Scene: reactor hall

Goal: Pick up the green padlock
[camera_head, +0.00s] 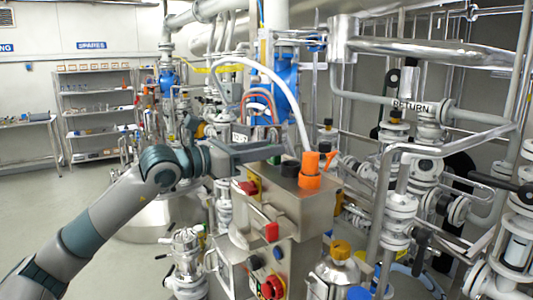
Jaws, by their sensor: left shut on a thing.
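My left gripper (268,151) reaches in from the left at the end of my grey and teal arm. Its fingers point right, over the top of a metal control box (303,202). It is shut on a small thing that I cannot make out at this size. I cannot pick out a green padlock anywhere in the head view. My right gripper is not in view.
Pipes and valves (400,210) crowd the right. Open floor lies at left, before a shelf rack (98,112).

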